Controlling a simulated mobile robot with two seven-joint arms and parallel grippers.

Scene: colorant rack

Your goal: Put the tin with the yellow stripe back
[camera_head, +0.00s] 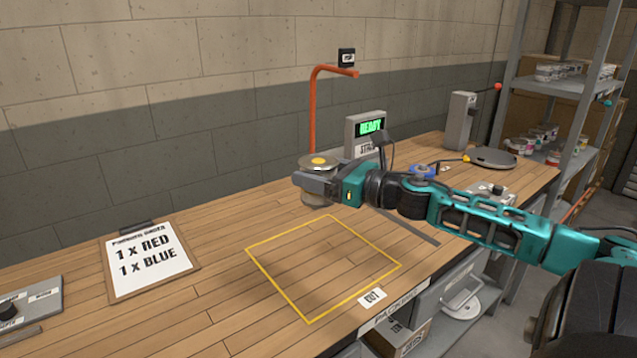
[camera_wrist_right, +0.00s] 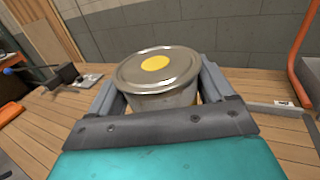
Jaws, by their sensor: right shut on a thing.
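A round metal tin (camera_head: 319,161) with a yellow dot on its lid is between the fingers of my right gripper (camera_head: 318,178). In the right wrist view the tin (camera_wrist_right: 158,75) stands upright between the two fingers of the right gripper (camera_wrist_right: 160,95). The gripper is shut on its side. Its stripe is hidden by the fingers, so only the yellow dot shows clearly. In the head view the tin is near the back of the wooden bench, behind the yellow outlined square; I cannot tell whether it touches the bench. My left gripper is not in view.
The yellow OUT square (camera_head: 325,268) on the bench is empty. A clipboard (camera_head: 148,262) reads 1 x RED, 1 x BLUE. An orange post (camera_head: 313,110) and a READY display (camera_head: 366,130) stand behind. A shelf rack (camera_head: 575,85) with several tins is at right.

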